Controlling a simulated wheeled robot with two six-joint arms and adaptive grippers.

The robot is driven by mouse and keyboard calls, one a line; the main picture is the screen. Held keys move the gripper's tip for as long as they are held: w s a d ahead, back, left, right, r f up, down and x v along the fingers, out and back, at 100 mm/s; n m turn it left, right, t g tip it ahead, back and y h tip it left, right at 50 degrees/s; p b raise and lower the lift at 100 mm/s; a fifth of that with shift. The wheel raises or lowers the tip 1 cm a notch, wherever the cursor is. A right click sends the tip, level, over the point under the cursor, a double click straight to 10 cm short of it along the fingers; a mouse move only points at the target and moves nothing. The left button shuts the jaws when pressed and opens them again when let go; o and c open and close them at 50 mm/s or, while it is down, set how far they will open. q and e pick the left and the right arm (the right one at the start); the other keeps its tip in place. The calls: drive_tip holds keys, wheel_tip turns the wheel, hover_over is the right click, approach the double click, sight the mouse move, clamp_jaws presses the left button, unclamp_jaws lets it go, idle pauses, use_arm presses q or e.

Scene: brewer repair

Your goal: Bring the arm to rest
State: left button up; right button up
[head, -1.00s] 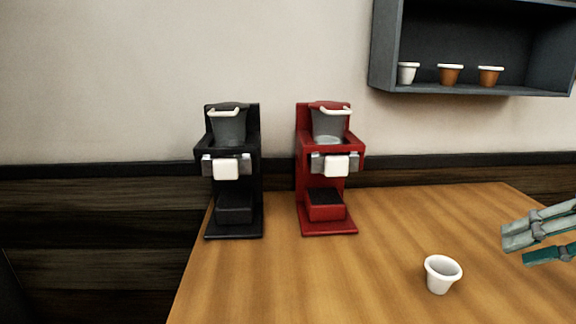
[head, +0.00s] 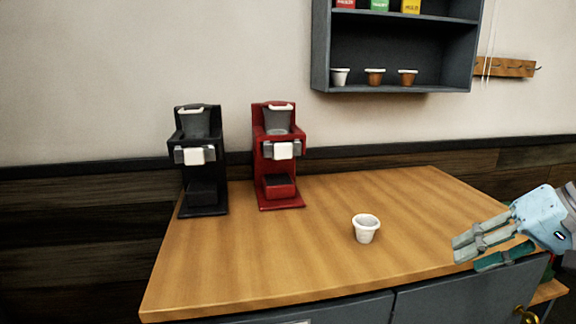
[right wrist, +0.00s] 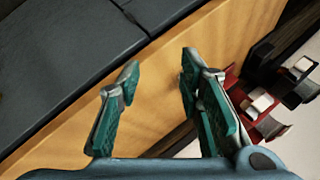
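My right gripper (head: 464,252) is at the right of the head view, by the table's right front edge, to the right of the white cup and apart from it. In the right wrist view its two fingers (right wrist: 160,62) are spread with nothing between them. A small white cup (head: 366,230) stands upright on the wooden table (head: 260,262). A black brewer (head: 204,165) and a red brewer (head: 278,160) stand side by side at the back left of the table. Both brewers also show in part at the right of the right wrist view. My left gripper is not in view.
A dark wall shelf (head: 395,87) holds one white cup (head: 340,77), two brown cups and several coloured boxes above. A wooden hook rail (head: 505,67) hangs at its right. Grey cabinet doors (head: 450,300) are below the table top. The middle of the table is clear.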

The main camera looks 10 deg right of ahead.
drive_tip(key=a+f+n+g+h, duration=0.1)
drive_tip(key=a+f+n, duration=0.3)
drive_tip(key=f, duration=1.2)
drive_tip(key=a+f+n+g+h, duration=0.15)
drive_tip(key=a+f, duration=0.45)
drive_tip(key=f, duration=0.9)
drive_tip(key=s+a+f+h, duration=0.1)
drive_tip(key=s+a+f, duration=0.1)
drive_tip(key=s+f, duration=0.45)
drive_tip(key=s+a+f+h, duration=0.2)
drive_tip(key=s+a+f, duration=0.1)
drive_tip(key=s, duration=0.6)
drive_tip(key=d+f+g, duration=0.1)
drive_tip(key=d+f, duration=0.2)
drive_tip(key=f, duration=1.4)
drive_tip(key=s+d+f+g, duration=0.2)
drive_tip(key=s+f, duration=1.2)
drive_tip(key=f, duration=0.1)
use_arm(q)
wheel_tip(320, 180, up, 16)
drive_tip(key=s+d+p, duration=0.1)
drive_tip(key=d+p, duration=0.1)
drive_tip(key=p, duration=1.4)
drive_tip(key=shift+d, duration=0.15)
use_arm(e)
wheel_tip(320, 180, up, 16)
drive_tip(key=s+a, duration=0.1)
drive_tip(key=shift+s+a, duration=0.2)
drive_tip(key=shift+s, duration=0.05)
